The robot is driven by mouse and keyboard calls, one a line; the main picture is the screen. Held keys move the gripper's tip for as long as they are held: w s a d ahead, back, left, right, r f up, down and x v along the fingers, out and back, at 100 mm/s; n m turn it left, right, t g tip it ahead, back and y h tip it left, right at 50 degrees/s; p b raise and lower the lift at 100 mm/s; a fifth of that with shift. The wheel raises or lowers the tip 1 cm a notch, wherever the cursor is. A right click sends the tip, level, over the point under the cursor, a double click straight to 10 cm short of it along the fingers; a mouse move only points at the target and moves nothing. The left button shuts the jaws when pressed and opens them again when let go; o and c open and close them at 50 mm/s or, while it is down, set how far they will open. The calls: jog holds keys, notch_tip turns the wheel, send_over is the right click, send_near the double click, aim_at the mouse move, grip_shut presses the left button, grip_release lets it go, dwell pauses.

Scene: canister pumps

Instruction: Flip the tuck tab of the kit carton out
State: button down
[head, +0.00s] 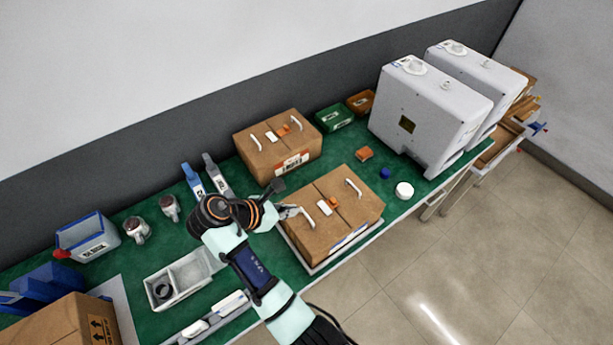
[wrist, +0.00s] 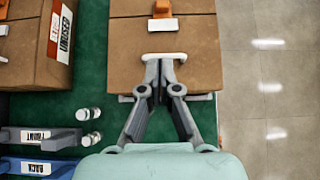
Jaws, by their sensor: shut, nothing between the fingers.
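A closed brown carton (head: 337,225) with two white handles stands near the front edge, under my gripper; it also fills the top middle of the wrist view (wrist: 205,70). An orange and white piece (head: 328,205) sits at the middle of its top, also in the wrist view (wrist: 162,8). My gripper (head: 296,211) is shut and empty. In the wrist view its fingertips (wrist: 165,68) meet right at the near white handle (wrist: 164,56); I cannot tell whether they touch it. No raised tuck tab is clear to me.
A second brown carton (head: 265,162) with a red and white label stands behind. Two white canister pumps (head: 425,118) stand at the right. A green box (head: 334,118), a white cap (head: 404,190) and a grey divided bin (head: 180,280) are on the green bench.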

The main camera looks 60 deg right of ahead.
aim_at(331, 203)
jog(key=shift+s+f, duration=0.35)
jog(key=shift+f, duration=0.05)
jog(key=b+x, duration=0.2)
jog(key=x, duration=0.6)
jog(key=shift+d+f+b, duration=0.15)
jog(key=shift+f+b, duration=0.1)
jog(key=shift+b, duration=0.1)
jog(key=d, duration=0.1)
jog(key=s+d, duration=0.1)
jog(key=d, duration=0.1)
jog(key=shift+s+d+f+b, duration=0.2)
jog(key=shift+s+b, duration=0.15)
jog(key=shift+s, duration=0.05)
jog(key=shift+s+d, duration=0.15)
jog(key=shift+d, duration=0.25)
